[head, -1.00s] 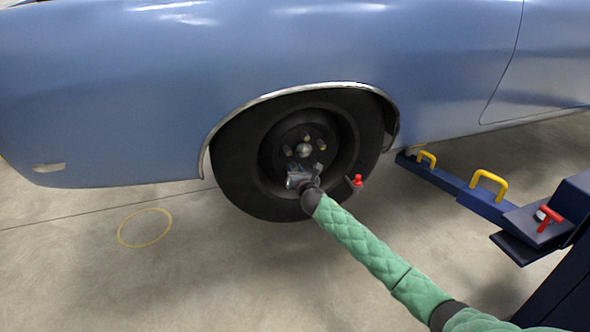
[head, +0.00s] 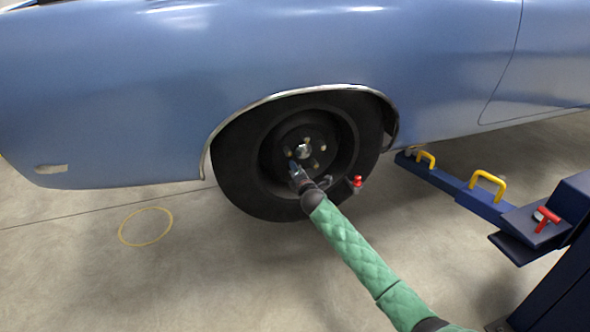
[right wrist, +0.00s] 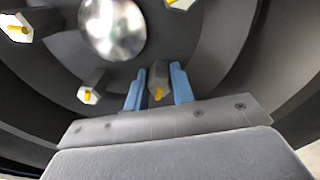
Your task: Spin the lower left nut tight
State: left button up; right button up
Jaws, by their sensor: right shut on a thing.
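The wheel's hub (head: 303,151) has a shiny centre cap, with several nuts on studs around it. My right gripper (head: 294,166) reaches the lower left of the hub and covers the lower left nut in the head view. In the right wrist view its two blue fingers (right wrist: 158,84) stand on either side of a grey nut (right wrist: 158,79) with a yellow stud end, and are shut on it. A neighbouring nut (right wrist: 92,88) is to the left of the fingers, apart from them. How far the held nut is seated cannot be told. My left gripper is out of view.
The black tyre (head: 240,178) sits under the blue car's fender (head: 130,100). A blue lift arm (head: 450,184) with yellow handles and a red-handled part (head: 546,216) is at the right. A small red knob (head: 357,181) is near the tyre.

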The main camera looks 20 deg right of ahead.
jog(key=m, duration=0.3)
jog(key=shift+m+p, duration=0.35)
jog(key=shift+m, duration=0.05)
jog(key=m+p, duration=0.2)
jog(key=m, duration=0.5)
jog(key=m+p, duration=0.2)
jog(key=m, duration=0.6)
jog(key=shift+f, duration=0.1)
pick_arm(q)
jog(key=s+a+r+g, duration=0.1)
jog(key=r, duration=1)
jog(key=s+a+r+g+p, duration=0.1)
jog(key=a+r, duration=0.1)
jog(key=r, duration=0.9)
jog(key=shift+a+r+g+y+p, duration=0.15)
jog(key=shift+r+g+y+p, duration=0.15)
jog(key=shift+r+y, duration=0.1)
pick_arm(e)
jog(key=m, duration=0.5)
jog(key=shift+m, duration=0.3)
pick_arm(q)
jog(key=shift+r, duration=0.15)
pick_arm(e)
jog(key=shift+f, duration=0.1)
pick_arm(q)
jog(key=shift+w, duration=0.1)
pick_arm(e)
jog(key=shift+s, duration=0.1)
jog(key=o, duration=1)
